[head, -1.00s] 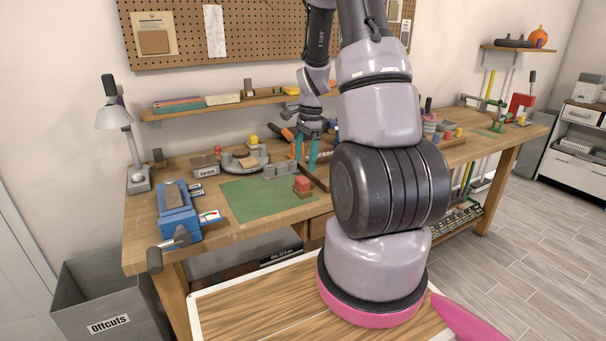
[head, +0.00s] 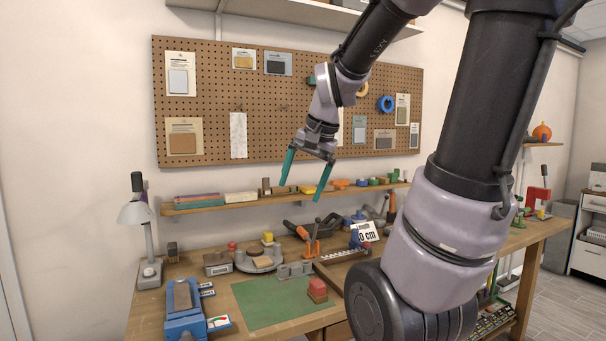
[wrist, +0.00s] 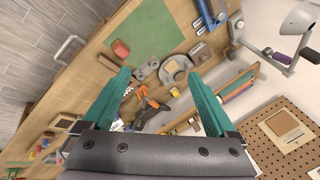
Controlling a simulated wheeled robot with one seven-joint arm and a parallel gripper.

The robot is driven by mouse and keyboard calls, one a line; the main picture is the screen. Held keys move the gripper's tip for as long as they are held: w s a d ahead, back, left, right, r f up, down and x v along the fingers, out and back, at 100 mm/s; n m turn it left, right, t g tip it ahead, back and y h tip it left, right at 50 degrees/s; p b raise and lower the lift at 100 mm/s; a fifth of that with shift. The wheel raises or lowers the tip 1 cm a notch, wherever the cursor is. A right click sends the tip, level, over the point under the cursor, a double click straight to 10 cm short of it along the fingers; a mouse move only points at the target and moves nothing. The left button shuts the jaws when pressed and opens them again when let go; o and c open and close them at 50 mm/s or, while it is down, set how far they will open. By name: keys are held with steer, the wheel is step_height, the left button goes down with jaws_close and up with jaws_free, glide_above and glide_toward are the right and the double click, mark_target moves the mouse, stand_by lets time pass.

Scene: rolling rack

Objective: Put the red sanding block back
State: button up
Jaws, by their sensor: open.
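The red sanding block (head: 317,286) sits on the workbench at the right edge of the green mat (head: 270,302), with a brownish lower part under its red top. In the wrist view the red block (wrist: 121,49) shows beyond the left fingertip, beside the green mat (wrist: 147,32). My gripper (head: 302,190) is open and empty, with teal fingers. It is raised well above the bench, in front of the shelf and pegboard. In the wrist view my gripper's fingers (wrist: 165,75) are spread wide with nothing between them.
A wooden shelf (head: 230,206) with several small items runs below the pegboard (head: 200,105). A blue vise (head: 184,312) and a lamp (head: 143,217) stand at the left. A round grey tray (head: 258,264), grey holders (head: 295,270) and orange-handled tools (head: 302,233) crowd the bench's back.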

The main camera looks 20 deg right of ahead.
steer(key=s+a+r+n+t, duration=0.2)
steer(key=s+a+r+n, duration=0.1)
steer(key=s, duration=0.5)
steer(key=shift+a+r+n, duration=0.15)
steer(key=shift+r+n, duration=0.25)
steer(key=shift+n, duration=0.2)
stand_by(0.4)
